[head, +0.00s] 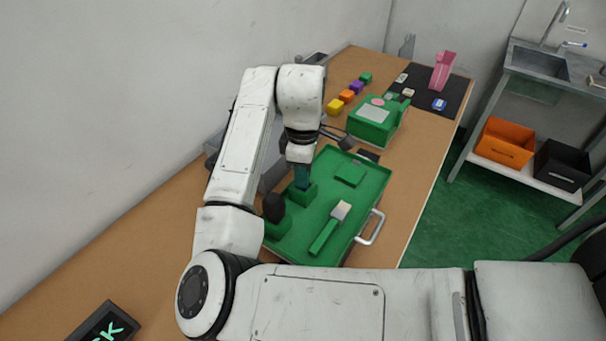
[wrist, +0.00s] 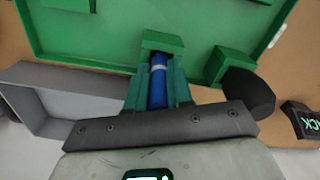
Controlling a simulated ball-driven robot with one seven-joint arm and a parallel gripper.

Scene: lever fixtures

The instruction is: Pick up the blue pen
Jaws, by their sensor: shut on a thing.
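The blue pen (wrist: 158,90) with a pale band shows in the wrist view between the two green fingers of my gripper (wrist: 159,72). My gripper is shut on it. The pen's far end meets or overlaps a small green block (wrist: 162,42); I cannot tell whether it is still inside the block. In the head view my gripper (head: 302,178) points down at that block (head: 303,195) on the green tray (head: 325,187), and the fingers hide the pen.
On the tray lie a green-handled brush (head: 328,228), a dark rounded object in a green holder (head: 274,208) and a flat green block (head: 351,173). A green box-like device (head: 375,120) stands behind. A metal handle (head: 373,228) sticks out at the tray's right side.

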